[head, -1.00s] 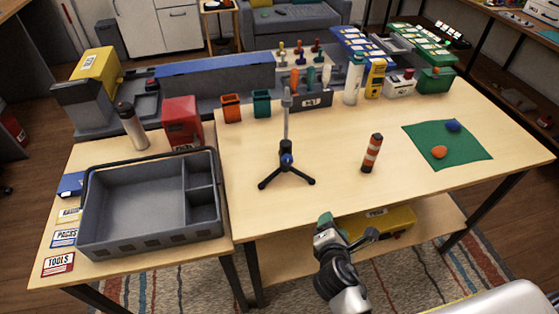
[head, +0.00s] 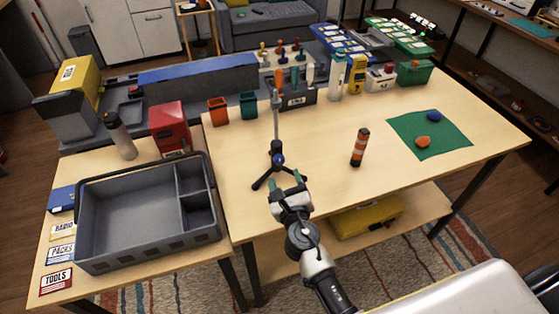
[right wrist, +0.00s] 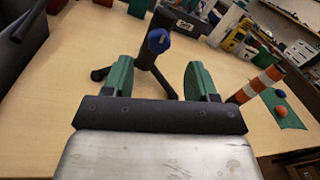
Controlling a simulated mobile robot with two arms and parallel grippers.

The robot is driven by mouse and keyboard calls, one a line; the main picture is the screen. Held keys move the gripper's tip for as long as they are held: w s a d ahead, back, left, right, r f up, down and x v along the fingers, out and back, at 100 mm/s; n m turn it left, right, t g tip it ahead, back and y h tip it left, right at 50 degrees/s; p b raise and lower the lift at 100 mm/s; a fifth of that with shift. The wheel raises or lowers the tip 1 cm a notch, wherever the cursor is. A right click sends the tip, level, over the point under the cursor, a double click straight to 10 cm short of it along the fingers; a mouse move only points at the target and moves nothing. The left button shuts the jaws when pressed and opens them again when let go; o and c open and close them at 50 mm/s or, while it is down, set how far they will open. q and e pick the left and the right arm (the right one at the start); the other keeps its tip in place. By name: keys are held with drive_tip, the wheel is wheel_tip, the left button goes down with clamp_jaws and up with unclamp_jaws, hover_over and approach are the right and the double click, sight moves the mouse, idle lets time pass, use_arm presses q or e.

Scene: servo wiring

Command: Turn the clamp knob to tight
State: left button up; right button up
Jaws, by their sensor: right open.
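A small black tripod stand (head: 276,148) with a grey upright pole stands on the wooden table. A blue clamp knob (head: 279,160) sits low on its column, facing the table's front edge. The knob also shows in the right wrist view (right wrist: 158,40), ahead of the jaws and slightly above the gap between them. My right gripper (head: 287,182) is just in front of the tripod. Its two green fingers are apart with nothing between them, and it does not touch the knob. The knob's turn marking cannot be read. My left gripper is not in view.
An orange-and-white striped cylinder (head: 360,147) stands to the right of the tripod. A grey tray (head: 135,261) is at the left. A green mat (head: 452,139) carries an orange and a blue lump. The table between tripod and mat is mostly clear.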

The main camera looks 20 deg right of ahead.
sight(280, 162)
drive_tip(key=w, duration=0.7)
drive_tip(key=shift+d, duration=0.3)
drive_tip(key=shift+s, duration=0.1)
drive_tip(key=c, duration=0.9)
